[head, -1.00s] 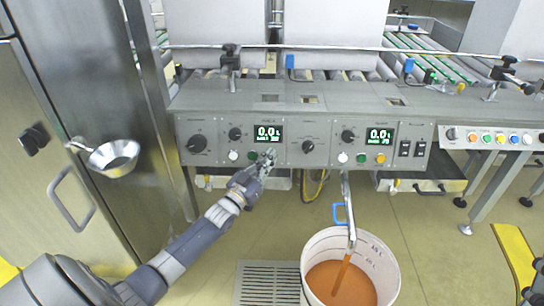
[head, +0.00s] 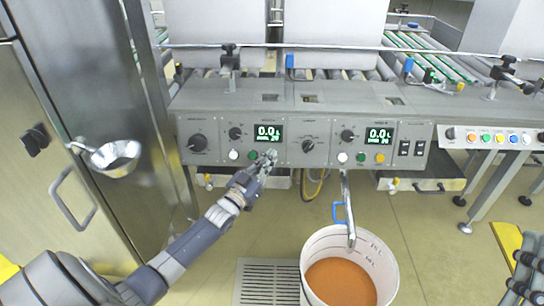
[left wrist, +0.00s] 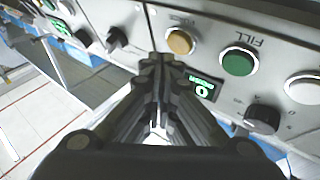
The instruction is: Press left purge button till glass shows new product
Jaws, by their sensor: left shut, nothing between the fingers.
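My left gripper (head: 268,157) is shut and empty in front of the left half of the grey control panel (head: 215,152). It covers the spot right of the left green button (head: 253,155) in the head view. In the left wrist view, which is upside down, its fingertips (left wrist: 162,64) sit just beside a yellow button (left wrist: 180,42); I cannot tell if they touch. The green button marked FILL (left wrist: 238,62) is free. The spout (head: 349,210) with a blue handle hangs over a white bucket (head: 318,240) of orange liquid. I make out no sight glass. Dark parts of my right arm or gripper (head: 525,275) show bottom right.
The right panel half has its own white, green and yellow buttons (head: 380,158). A steel scoop (head: 115,158) hangs on the cabinet at the left. A floor grate (head: 268,283) lies left of the bucket. Conveyors run behind the panel.

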